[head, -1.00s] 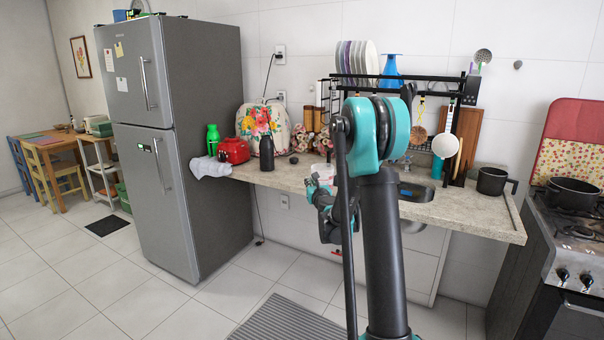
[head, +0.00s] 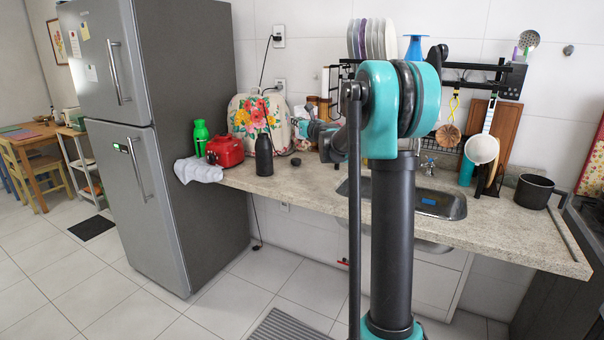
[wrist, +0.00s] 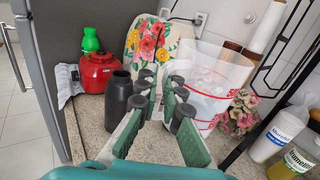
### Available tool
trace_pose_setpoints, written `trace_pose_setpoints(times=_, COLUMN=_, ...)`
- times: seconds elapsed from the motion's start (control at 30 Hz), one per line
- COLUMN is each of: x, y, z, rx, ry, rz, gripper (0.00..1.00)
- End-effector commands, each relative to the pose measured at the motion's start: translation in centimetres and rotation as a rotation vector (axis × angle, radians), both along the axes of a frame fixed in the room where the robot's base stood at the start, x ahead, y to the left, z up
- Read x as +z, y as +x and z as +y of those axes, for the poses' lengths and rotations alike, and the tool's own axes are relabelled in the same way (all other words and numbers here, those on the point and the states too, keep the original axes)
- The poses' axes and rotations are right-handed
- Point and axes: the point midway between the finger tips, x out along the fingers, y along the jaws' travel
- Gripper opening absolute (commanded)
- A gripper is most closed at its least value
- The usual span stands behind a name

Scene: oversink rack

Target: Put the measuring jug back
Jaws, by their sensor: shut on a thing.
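The measuring jug (wrist: 213,85) is a clear, see-through vessel with red markings, upright in the wrist view just right of my fingers. My gripper (wrist: 162,82) has green fingers with dark pads and is shut on the jug at its near left side. The exact grip spot, likely the handle, is hard to make out. In the head view my gripper (head: 321,131) is over the back of the counter, partly hidden by my arm, and the jug is hardly visible there. I cannot tell whether the jug's base touches the counter.
A dark bottle (wrist: 118,101) stands just left of my fingers. A red container (wrist: 98,72), a green bottle (wrist: 91,40) and a floral cover (wrist: 160,42) are behind. Dried flowers (wrist: 241,118) and a white bottle (wrist: 279,133) stand right. The sink (head: 440,204) is right in the head view.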

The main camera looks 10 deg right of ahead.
Motion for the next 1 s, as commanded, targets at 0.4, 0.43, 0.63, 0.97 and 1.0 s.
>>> trace_pose_setpoints(times=0.4, x=-9.2, y=0.0, z=0.0, rx=0.001, ry=0.000, rz=0.000, gripper=0.00)
trace_pose_setpoints(times=0.43, x=-10.0, y=0.1, z=0.0, rx=0.001, ry=0.000, rz=0.000, gripper=0.00)
trace_pose_setpoints(times=0.63, x=-14.1, y=0.0, z=0.0, rx=0.001, ry=0.000, rz=0.000, gripper=0.00)
trace_pose_setpoints(times=0.97, x=-16.7, y=0.0, z=0.0, rx=0.001, ry=0.000, rz=0.000, gripper=0.00)
trace_pose_setpoints(times=1.0, x=-17.2, y=0.0, z=0.0, rx=0.001, ry=0.000, rz=0.000, gripper=0.00)
